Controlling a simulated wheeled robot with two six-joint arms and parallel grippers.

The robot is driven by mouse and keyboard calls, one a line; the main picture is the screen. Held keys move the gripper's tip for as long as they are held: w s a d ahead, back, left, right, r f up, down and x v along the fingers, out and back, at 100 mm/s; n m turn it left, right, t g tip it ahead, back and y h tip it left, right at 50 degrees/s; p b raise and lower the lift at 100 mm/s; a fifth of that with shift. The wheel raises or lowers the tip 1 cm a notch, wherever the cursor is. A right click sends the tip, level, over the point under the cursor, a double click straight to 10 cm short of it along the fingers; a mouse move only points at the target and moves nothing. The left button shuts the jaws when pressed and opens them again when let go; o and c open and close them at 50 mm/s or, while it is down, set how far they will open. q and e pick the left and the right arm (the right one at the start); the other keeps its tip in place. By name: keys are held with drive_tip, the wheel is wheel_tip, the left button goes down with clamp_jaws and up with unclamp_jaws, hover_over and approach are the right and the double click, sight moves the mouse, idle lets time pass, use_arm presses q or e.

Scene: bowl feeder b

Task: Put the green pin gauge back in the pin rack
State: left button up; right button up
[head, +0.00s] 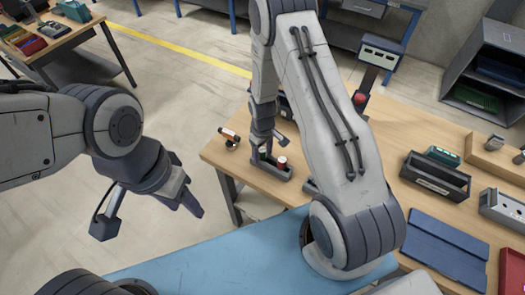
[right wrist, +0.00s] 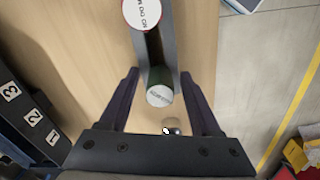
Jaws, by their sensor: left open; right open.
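The green pin gauge (right wrist: 160,88) stands end-on with its pale cap toward the camera, between my right gripper's fingers. It is at the near end of the dark grey pin rack (right wrist: 168,52); I cannot tell how deep it sits. A red-rimmed pin marked NO GO (right wrist: 143,12) stands farther along the rack. My right gripper (right wrist: 159,74) is open, with a finger on each side of the green pin. In the head view the rack (head: 270,171) is on the table, the green pin hidden by the right gripper (head: 262,152). My left gripper (head: 190,203) is open and empty, off the table's left side.
A small metal-topped piece (right wrist: 172,127) shows between the fingers near the palm. A block numbered 1 to 3 (right wrist: 30,120) is at left. A red-and-white item (head: 229,134) lies near the table's left edge. A dark tray (head: 435,182) and blue folder (head: 445,250) are at right.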

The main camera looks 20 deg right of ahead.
sight(262, 150)
drive_tip(key=shift+r, duration=0.25)
drive_tip(key=shift+r+p, duration=0.5)
drive_tip(key=shift+p, duration=0.1)
wheel_tip(262, 150, up, 11)
drive_tip(key=b, duration=0.4)
drive_tip(key=s+a+r+n, duration=0.1)
drive_tip(key=s+a+r, duration=0.8)
drive_tip(key=a, duration=0.2)
drive_tip(key=s+a+r, duration=0.1)
drive_tip(key=s+r, duration=0.1)
drive_tip(key=s, duration=0.5)
drive_tip(key=s+a+r+n+y, duration=0.1)
drive_tip(key=s+a+r, duration=0.1)
drive_tip(key=s, duration=0.5)
drive_tip(key=shift+s+r+n, duration=0.25)
drive_tip(key=shift+s+n, duration=0.05)
drive_tip(key=shift+a, duration=0.1)
wheel_tip(262, 150, down, 6)
drive_tip(key=b, duration=0.6)
drive_tip(key=shift+f+b, duration=0.15)
drive_tip(key=shift+b, duration=0.15)
